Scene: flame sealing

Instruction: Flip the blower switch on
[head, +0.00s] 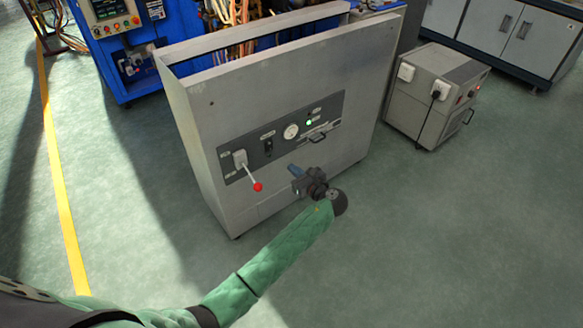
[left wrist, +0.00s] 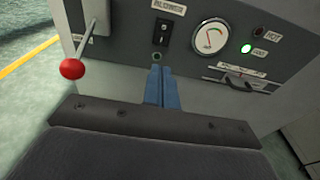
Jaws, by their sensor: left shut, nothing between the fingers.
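The blower switch is a small black rocker (head: 268,147) on the dark panel of the grey cabinet, under a label. It also shows in the left wrist view (left wrist: 162,32), straight above my fingertips. I cannot tell its position for certain. My left gripper (head: 294,169) is in front of the cabinet, below and to the right of the switch in the head view. Its blue fingers (left wrist: 160,72) are shut together and empty, pointing up toward the switch, apparently apart from it. My right gripper is in neither view.
A lever with a red ball (head: 258,187) sticks out left of the switch. A gauge (head: 291,131), a lit green lamp (head: 309,123) and a handle (head: 318,138) are to the right. A grey box unit (head: 435,95) stands right of the cabinet. Open floor lies in front.

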